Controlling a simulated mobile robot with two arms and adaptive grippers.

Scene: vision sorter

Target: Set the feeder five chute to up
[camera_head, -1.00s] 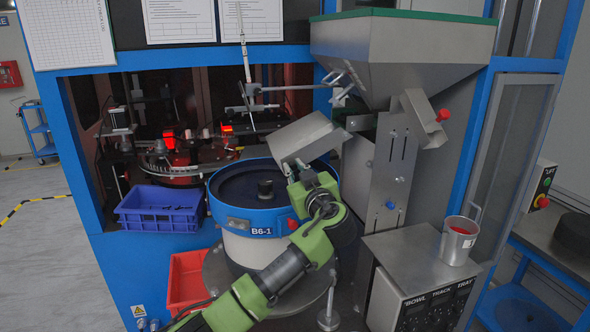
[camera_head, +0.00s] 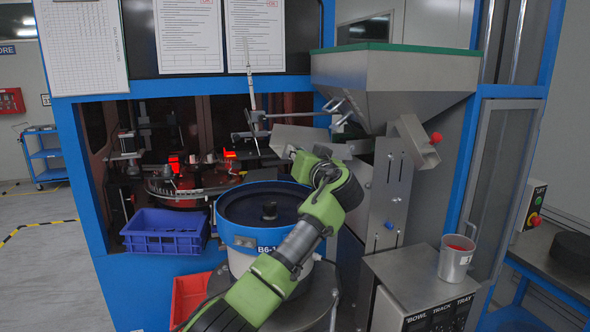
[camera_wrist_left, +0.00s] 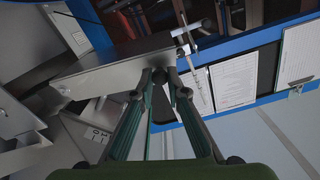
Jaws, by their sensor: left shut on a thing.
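The feeder chute (camera_head: 299,134) is a grey metal trough below the hopper, above the round bowl feeder (camera_head: 232,206) marked B6-1. It looks close to level, partly hidden behind my arm. My left gripper (camera_head: 297,158) is at the chute's near edge. In the left wrist view my gripper (camera_wrist_left: 166,76) has its fingertips closed together on the edge of the chute (camera_wrist_left: 115,72). My right gripper is not in view.
The hopper (camera_head: 395,85) stands above right, with a small spout with a red knob (camera_head: 415,140) below it. A blue bin (camera_head: 165,232) and red bin (camera_head: 190,293) sit left. A metal cup (camera_head: 456,258) stands on the control box (camera_head: 420,275).

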